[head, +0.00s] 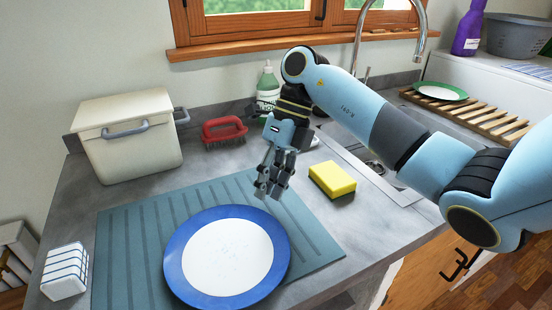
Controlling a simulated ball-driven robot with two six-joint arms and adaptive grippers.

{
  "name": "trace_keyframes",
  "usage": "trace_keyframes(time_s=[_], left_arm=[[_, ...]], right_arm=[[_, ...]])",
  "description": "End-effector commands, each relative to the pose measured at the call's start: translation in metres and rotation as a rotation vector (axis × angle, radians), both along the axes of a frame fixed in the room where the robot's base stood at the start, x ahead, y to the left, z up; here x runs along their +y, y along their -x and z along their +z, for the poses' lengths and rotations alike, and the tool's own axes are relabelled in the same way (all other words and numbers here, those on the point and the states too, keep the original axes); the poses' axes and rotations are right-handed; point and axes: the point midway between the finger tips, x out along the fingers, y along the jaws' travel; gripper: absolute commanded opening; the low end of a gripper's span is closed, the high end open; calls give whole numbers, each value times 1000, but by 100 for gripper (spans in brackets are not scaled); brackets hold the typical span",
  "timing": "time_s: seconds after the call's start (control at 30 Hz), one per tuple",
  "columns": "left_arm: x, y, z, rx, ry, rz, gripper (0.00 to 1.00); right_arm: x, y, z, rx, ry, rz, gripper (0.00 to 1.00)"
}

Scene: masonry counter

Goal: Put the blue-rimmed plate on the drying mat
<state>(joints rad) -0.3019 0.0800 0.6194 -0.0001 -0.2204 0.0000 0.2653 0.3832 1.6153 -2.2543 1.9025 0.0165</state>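The blue-rimmed plate (226,254) has a white centre and lies face up on the teal ribbed drying mat (130,240), towards its front. My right gripper (270,188) points down above the back right part of the mat, just behind the plate and apart from it. I see nothing held in it. Its fingers are seen close together at an angle, so I cannot tell whether they are open or shut. My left gripper is not in view.
A yellow sponge (332,179) lies right of the mat. A red brush (223,130), a green-white bottle (267,90) and a cream bin (128,138) stand behind. A striped block (66,271) sits at left.

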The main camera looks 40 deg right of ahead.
Motion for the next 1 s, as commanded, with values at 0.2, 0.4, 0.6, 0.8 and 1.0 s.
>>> trace_keyframes(time_s=[0.2, 0.4, 0.6, 0.8, 1.0], left_arm=[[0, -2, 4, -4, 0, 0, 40], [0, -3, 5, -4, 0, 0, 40], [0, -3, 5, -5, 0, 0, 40], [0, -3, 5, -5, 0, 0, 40], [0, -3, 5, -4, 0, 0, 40]], right_arm=[[15, 3, -28, 3, -1, -1, 20], [19, 3, -38, 1, 1, 0, 20], [19, 3, -39, 1, 1, 0, 20], [19, 3, -39, 1, 1, 0, 4], [19, 3, -38, 0, 1, 0, 0]])
